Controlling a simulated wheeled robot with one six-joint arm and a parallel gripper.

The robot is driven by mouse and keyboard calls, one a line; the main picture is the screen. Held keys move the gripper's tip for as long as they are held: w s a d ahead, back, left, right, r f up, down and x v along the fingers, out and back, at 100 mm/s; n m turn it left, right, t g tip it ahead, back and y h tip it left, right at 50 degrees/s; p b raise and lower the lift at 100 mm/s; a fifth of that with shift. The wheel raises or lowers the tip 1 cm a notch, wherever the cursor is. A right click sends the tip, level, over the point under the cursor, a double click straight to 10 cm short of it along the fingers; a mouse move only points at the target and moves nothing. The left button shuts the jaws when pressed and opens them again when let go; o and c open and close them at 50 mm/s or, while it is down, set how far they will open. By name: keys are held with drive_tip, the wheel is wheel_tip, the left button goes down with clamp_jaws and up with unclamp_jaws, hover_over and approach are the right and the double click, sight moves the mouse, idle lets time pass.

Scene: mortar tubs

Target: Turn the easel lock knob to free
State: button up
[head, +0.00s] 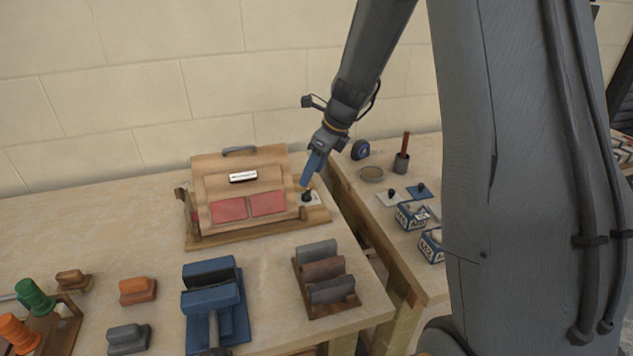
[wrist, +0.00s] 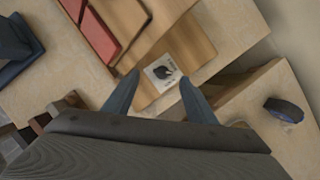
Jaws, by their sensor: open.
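The wooden easel (head: 240,163) stands on its base board at the back of the left bench, with two red panels (head: 229,209) on its sloped face. The black lock knob (head: 307,196) sits on a pale marked plate at the right end of the base. In the wrist view the knob (wrist: 163,72) and its plate show ahead of the fingertips, roughly between them. My gripper (head: 305,184) is just above the knob in the head view, and it is open and empty in the wrist view (wrist: 158,80). I cannot tell which mark the knob points to.
A blue vise-like clamp (head: 212,297) and a rack of blocks (head: 326,277) stand in front of the easel. A gap separates the right bench, which holds a tape roll (head: 360,150), a dish (head: 372,174) and labelled boxes (head: 411,216).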

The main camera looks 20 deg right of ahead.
sight(307, 192)
drive_tip(key=x, duration=0.5)
drive_tip(key=d+p+x, duration=0.1)
drive_tip(key=x, duration=0.1)
drive_tip(key=shift+f, duration=0.35)
drive_tip(key=c, duration=1)
drive_tip(key=shift+a, duration=0.35)
drive_tip(key=shift+c, duration=0.3)
drive_tip(key=shift+d, duration=0.25)
drive_tip(key=n+g, duration=0.1)
drive_tip(key=n, duration=0.1)
drive_tip(key=shift+d+n, duration=0.15)
drive_tip(key=shift+n, duration=0.15)
drive_tip(key=n+g, duration=0.1)
drive_tip(key=n, duration=0.2)
drive_tip(key=n+g+y+b, duration=0.1)
drive_tip(key=n, duration=0.2)
drive_tip(key=shift+w+d, duration=0.2)
